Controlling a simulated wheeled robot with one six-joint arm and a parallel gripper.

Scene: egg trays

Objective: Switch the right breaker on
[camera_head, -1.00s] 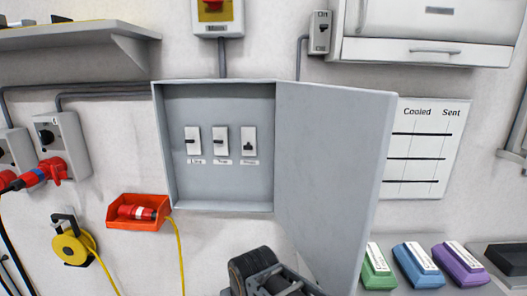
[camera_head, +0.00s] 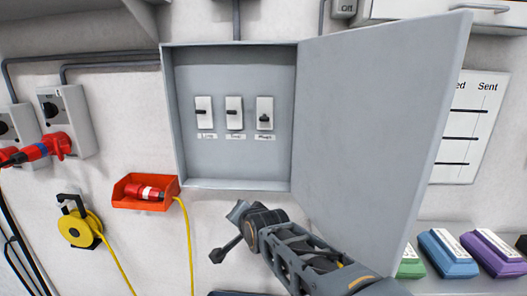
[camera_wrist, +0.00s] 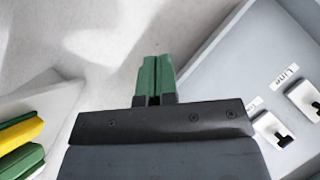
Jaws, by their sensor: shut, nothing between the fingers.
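The right breaker (camera_head: 265,113) is the rightmost of three white breakers in an open grey wall box (camera_head: 230,185). Its dark lever sits low on its face, with a label beneath it. The left breaker (camera_head: 204,112) and the middle breaker (camera_head: 234,112) have dark levers near mid-height. In the head view my arm end is below the box, apart from the breakers; the fingertips are unclear. In the wrist view my gripper (camera_wrist: 157,65) has its green fingers together, with nothing between them. Two breakers show at that view's right edge; I cannot tell whether one is the right breaker.
The box door (camera_head: 375,140) stands wide open to the right, beside my arm. An orange bin (camera_head: 125,200) with a red plug is at the left. A yellow cable reel (camera_head: 80,230) hangs further left. Coloured blocks (camera_head: 447,253) lie at the lower right.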

